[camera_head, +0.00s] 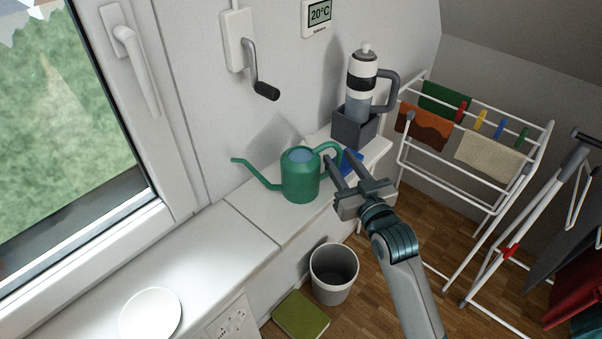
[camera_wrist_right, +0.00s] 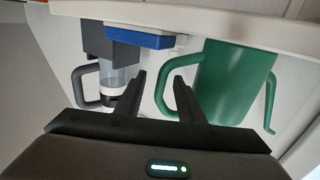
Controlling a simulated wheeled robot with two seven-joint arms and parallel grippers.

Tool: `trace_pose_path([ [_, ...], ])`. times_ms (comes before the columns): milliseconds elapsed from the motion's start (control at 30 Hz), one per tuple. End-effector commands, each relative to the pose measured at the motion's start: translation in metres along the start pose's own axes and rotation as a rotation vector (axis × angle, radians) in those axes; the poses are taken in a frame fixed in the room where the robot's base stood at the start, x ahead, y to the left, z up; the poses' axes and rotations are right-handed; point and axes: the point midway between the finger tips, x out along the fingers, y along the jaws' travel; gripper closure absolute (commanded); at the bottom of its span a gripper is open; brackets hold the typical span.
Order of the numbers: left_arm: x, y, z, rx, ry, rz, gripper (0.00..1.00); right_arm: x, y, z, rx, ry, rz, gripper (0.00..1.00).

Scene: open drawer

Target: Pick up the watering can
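The green watering can (camera_head: 300,178) stands upright on the white ledge, its spout pointing left and its handle on the right. In the right wrist view the can (camera_wrist_right: 232,85) is at the right, with its curved handle (camera_wrist_right: 183,95) near the fingers. My right gripper (camera_head: 340,169) is open beside the handle side of the can. In the wrist view its two fingers (camera_wrist_right: 160,98) are spread, and nothing shows clamped between them. Whether a finger touches the handle, I cannot tell. My left gripper is not in view.
A blue block (camera_head: 350,162) lies just behind my right gripper. A dark grey box (camera_head: 354,128) and a bottle with a handle (camera_head: 361,85) stand at the ledge's far end. A white plate (camera_head: 150,314) lies near; a bin (camera_head: 334,288) stands below. Drying racks (camera_head: 480,195) stand right.

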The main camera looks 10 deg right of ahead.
Motion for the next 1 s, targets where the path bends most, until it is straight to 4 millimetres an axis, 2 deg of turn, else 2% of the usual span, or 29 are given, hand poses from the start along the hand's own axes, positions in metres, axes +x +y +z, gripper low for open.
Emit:
trace_pose_path([
  [333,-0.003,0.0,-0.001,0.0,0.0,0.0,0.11,0.004,-0.001,0.0,0.001,0.0,0.0,0.65],
  [567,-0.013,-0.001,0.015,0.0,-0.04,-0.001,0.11,0.027,-0.003,0.001,0.002,-0.001,0.0,0.65],
  [733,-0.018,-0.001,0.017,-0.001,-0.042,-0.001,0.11,0.046,-0.003,0.003,0.0,0.0,0.0,0.65],
  [1000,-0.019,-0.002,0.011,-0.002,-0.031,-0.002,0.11,0.051,-0.003,0.005,0.0,0.0,0.0,0.65],
])
